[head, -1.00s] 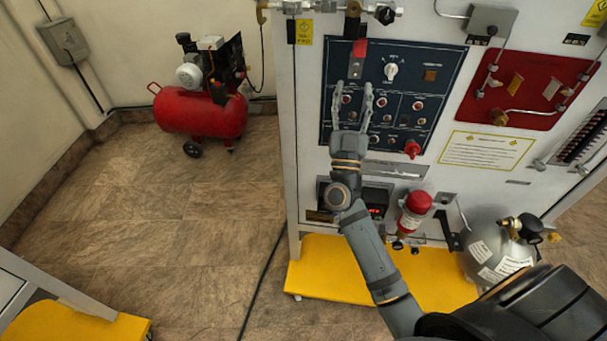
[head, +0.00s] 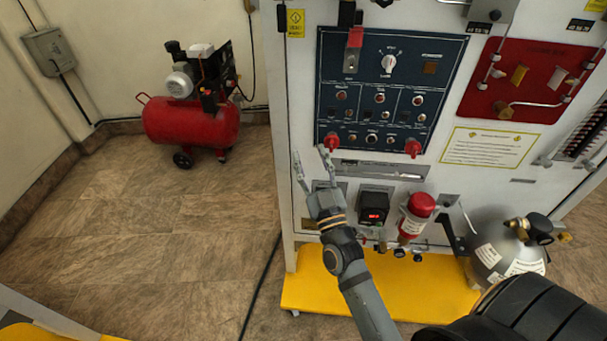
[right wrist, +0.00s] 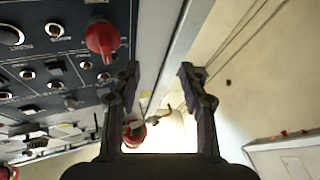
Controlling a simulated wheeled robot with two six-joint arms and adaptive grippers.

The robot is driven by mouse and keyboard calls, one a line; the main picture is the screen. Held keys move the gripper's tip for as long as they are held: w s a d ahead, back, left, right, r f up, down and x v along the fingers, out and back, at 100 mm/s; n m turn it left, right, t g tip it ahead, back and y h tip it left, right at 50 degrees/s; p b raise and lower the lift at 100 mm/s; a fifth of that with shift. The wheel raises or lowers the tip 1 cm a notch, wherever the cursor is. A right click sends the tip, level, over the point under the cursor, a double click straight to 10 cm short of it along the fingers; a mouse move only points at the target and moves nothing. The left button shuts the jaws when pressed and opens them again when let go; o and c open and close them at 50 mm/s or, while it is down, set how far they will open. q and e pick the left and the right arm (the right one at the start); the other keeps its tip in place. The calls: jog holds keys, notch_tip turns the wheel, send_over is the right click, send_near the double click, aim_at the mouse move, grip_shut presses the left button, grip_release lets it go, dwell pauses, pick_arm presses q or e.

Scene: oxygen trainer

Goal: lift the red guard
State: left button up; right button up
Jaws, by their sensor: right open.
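The red guard (head: 356,37) is a small red cover at the top left of the dark blue control panel (head: 450,75), above a small metal switch plate. I cannot tell for sure whether it is raised. My right gripper (head: 310,154) is open and empty, well below the guard, at the panel's lower left corner. One fingertip is close to a red knob (head: 332,140). In the right wrist view the open fingers (right wrist: 159,70) have nothing between them, and a red knob (right wrist: 102,38) stands left of them. The guard cannot be made out there. My left gripper is out of view.
A second red knob (head: 413,148) sticks out at the panel's lower right. Below are a small red-lit display (head: 374,207), a red-topped cylinder (head: 417,215) and a grey tank (head: 500,250). A red compressor (head: 192,122) stands left on open floor.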

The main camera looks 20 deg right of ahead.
jog(key=f, duration=0.1)
jog(key=w+a+f+g+y, duration=0.1)
jog(key=f, duration=0.1)
jog(key=f+n+g+y, duration=0.1)
jog(key=f, duration=0.1)
jog(key=shift+w+a+f, duration=0.15)
